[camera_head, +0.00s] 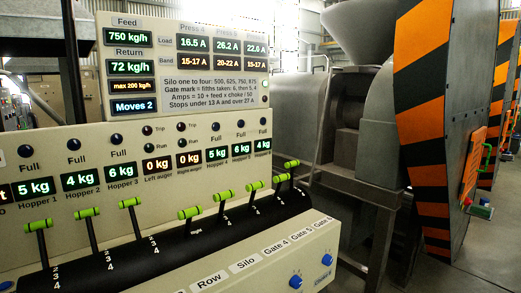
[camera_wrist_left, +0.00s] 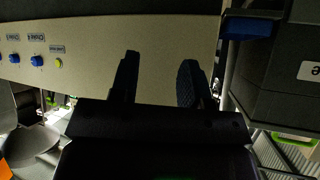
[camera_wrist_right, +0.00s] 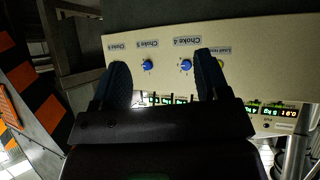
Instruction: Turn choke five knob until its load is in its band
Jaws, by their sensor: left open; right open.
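The load panel (camera_head: 185,70) in the head view has three visible columns. The middle, apparently press five, reads 26.2 A with band 20-22 A, so its load is above the band. Two blue choke knobs show at the console's lower right, one (camera_head: 296,281) and another (camera_head: 327,260). In the right wrist view, a blue knob (camera_wrist_right: 147,65) and a second blue knob (camera_wrist_right: 186,64) lie beyond my open right gripper (camera_wrist_right: 162,60). The left label is too small to read surely; the other reads Choke 4. My left gripper (camera_wrist_left: 160,60) is open and empty, facing bare panel.
Green-handled levers (camera_head: 190,213) stand along the black curved console top. The display shows feed 750 kg/h, return 72 kg/h and Moves 2. A striped orange-black machine (camera_head: 425,120) stands at the right. A dark box (camera_wrist_left: 275,60) is beside my left gripper.

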